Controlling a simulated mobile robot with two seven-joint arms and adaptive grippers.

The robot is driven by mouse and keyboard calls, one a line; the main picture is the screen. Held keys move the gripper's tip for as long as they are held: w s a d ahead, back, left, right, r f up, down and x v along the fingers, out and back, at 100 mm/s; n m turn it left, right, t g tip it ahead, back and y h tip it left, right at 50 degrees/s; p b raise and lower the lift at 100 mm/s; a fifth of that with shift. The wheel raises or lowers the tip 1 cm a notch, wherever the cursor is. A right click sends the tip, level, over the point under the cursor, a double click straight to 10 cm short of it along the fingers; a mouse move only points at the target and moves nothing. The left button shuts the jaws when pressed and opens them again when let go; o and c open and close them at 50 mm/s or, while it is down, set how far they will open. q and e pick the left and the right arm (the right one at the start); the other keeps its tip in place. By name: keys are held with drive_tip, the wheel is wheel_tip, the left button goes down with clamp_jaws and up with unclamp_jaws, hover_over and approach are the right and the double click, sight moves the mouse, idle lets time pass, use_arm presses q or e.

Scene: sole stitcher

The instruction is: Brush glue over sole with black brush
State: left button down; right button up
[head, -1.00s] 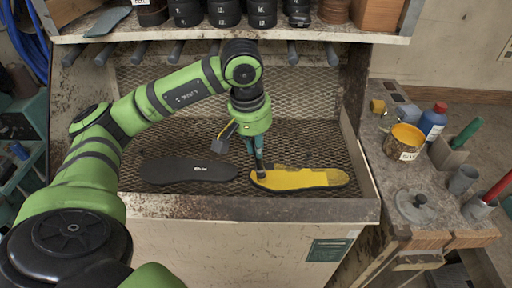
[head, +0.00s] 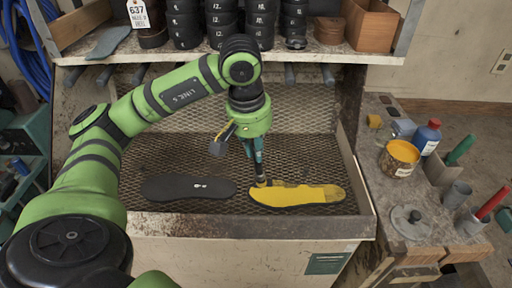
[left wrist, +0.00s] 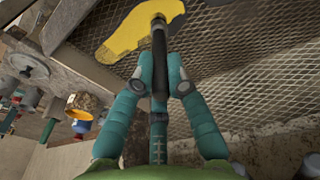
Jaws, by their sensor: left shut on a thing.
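My left gripper (head: 258,168) has teal fingers and is shut on the black brush (left wrist: 159,62), which points down at the sole. The sole (head: 305,196) lies flat on the mesh at the right, largely covered in yellow glue. The brush tip is at the sole's left part, near its upper edge; I cannot tell whether it touches. The sole also shows in the left wrist view (left wrist: 118,36), beyond the fingers. A second, bare black sole (head: 180,188) lies to the left. The glue pot (head: 398,160), with yellow glue inside, stands on the right bench. My right gripper is not in view.
A metal front ledge (head: 220,226) borders the mesh. A shelf with black rollers (head: 222,20) hangs above, behind my arm. The right bench holds a blue bottle (head: 427,138), a round metal lid (head: 408,222) and tools in holders. Mesh between the soles is clear.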

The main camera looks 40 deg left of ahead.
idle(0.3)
use_arm(q)
drive_tip(key=shift+r+p, duration=1.9)
drive_tip(key=shift+r, duration=1.2)
drive_tip(key=shift+f, duration=0.1)
